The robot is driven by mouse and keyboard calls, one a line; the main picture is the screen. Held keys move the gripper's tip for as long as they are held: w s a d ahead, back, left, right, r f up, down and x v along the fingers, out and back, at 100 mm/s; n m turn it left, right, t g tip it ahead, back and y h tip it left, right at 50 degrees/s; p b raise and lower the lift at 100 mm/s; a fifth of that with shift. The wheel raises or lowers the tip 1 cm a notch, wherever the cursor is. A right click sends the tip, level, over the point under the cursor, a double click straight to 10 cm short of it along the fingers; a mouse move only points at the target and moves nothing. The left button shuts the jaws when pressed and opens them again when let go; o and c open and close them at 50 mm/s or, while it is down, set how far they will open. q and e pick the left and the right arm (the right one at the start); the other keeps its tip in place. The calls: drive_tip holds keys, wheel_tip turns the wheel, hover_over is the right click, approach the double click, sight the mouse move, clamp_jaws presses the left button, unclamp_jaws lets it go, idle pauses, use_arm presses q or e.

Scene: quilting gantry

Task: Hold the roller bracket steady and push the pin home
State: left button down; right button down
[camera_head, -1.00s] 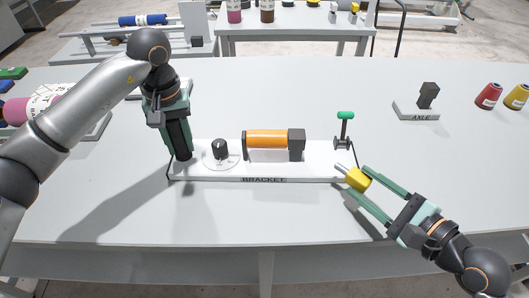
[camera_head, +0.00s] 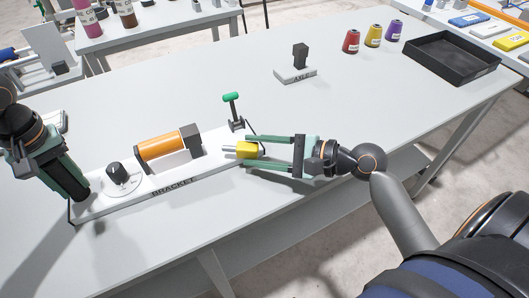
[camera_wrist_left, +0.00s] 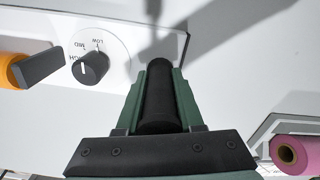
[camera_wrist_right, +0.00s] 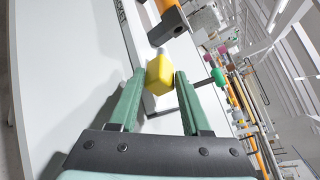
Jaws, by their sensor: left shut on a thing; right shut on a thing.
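The white roller bracket (camera_head: 125,206), labelled BRACKET, lies on the table with an orange roller (camera_head: 161,145) mounted between dark end supports. A black upright grip (camera_wrist_left: 159,95) at its left end sits between the fingers of my left gripper (camera_head: 79,192), which is shut on it. The pin (camera_head: 246,150) has a yellow head and a silver shaft. My right gripper (camera_head: 253,150) is shut on the yellow head, with the shaft pointing left towards the roller. The shaft tip is apart from the roller support. The pin also shows in the right wrist view (camera_wrist_right: 160,75).
A black dial (camera_head: 116,172) sits left of the roller. A green-topped lever (camera_head: 232,98) stands behind the pin. An AXLE block (camera_head: 298,68), coloured spools (camera_head: 373,36) and a black tray (camera_head: 450,60) lie farther back.

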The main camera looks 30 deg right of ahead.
use_arm(q)
drive_tip(key=shift+s+f, duration=0.15)
drive_tip(key=shift+f, duration=0.2)
use_arm(e)
drive_tip(key=w+n+g+y, duration=0.1)
drive_tip(key=w+r+n+g+y, duration=0.1)
drive_tip(key=w+r+n+g, duration=0.1)
drive_tip(key=shift+w+d+r+y, duration=0.15)
drive_tip(key=shift+d+r+y, duration=0.15)
drive_tip(key=shift+y, duration=0.1)
drive_tip(key=w+d+n+g, duration=0.1)
drive_tip(key=d, duration=0.1)
drive_tip(key=w+d+n+g+y, duration=0.1)
drive_tip(key=w+g, duration=0.1)
drive_tip(key=shift+w+d+r+n, duration=0.1)
drive_tip(key=shift+d+n, duration=0.2)
drive_tip(key=shift+d, duration=0.1)
drive_tip(key=shift+w+d+n+g+y, duration=0.3)
drive_tip(key=shift+d+g, duration=0.1)
drive_tip(key=shift+d, duration=0.05)
drive_tip(key=shift+a, duration=2.9)
drive_tip(key=shift+w+a, duration=0.2)
drive_tip(key=shift+a, duration=1.75)
drive_tip(key=shift+c, duration=1.4)
unclamp_jaws()
drive_tip(key=shift+d, duration=0.1)
